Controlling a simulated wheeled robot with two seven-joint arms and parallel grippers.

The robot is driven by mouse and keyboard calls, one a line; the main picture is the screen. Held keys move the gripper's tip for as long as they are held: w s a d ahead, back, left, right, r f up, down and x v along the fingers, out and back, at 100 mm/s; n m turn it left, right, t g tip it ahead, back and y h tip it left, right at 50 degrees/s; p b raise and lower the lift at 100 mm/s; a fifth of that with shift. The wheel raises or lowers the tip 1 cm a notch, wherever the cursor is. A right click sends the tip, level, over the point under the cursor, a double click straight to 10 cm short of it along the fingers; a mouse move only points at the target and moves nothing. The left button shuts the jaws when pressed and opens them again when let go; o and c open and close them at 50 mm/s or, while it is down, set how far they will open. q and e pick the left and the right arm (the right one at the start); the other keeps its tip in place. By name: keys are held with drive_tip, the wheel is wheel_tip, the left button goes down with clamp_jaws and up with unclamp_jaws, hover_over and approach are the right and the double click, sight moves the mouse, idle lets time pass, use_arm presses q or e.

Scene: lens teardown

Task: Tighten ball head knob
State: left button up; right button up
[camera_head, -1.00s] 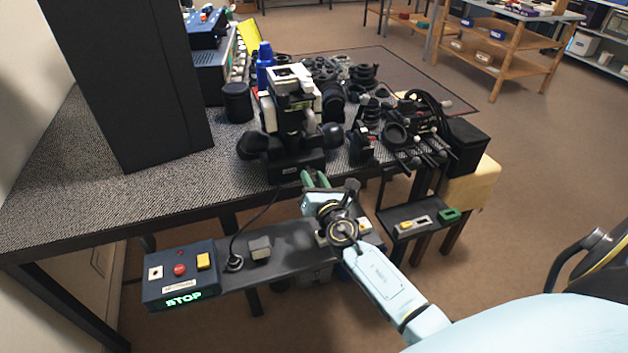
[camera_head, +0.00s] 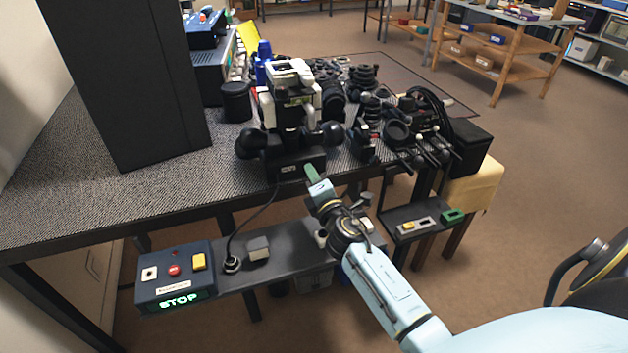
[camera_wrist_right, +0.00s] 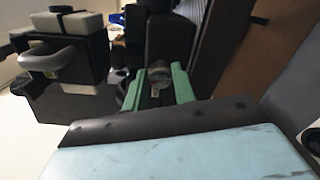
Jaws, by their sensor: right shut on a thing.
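A black stand device with a white-and-grey top (camera_head: 290,72) and round black knobs at both sides (camera_head: 333,135) sits at the table's front edge. My right gripper (camera_head: 312,172) reaches up to the front of its base, its green fingers close to it. In the right wrist view, the green fingers (camera_wrist_right: 157,88) are on either side of a small greyish knob (camera_wrist_right: 157,73), which I take to be the ball head knob. The gripper is shut on it. In the head view the knob is hidden by the fingers. My left gripper is not in view.
A control box with a lit STOP sign (camera_head: 178,275) sits on the lower shelf (camera_head: 290,262), with a cable up to the table. Black lens parts and tools (camera_head: 405,125) crowd the table on the right. A tall black panel (camera_head: 130,80) stands on the left.

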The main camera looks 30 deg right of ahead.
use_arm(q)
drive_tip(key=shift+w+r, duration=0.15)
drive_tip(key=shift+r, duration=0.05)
use_arm(e)
drive_tip(key=shift+m, duration=3.4)
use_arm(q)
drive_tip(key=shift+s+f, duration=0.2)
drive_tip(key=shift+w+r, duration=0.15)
use_arm(e)
drive_tip(key=o, duration=1)
drive_tip(key=shift+s, duration=0.1)
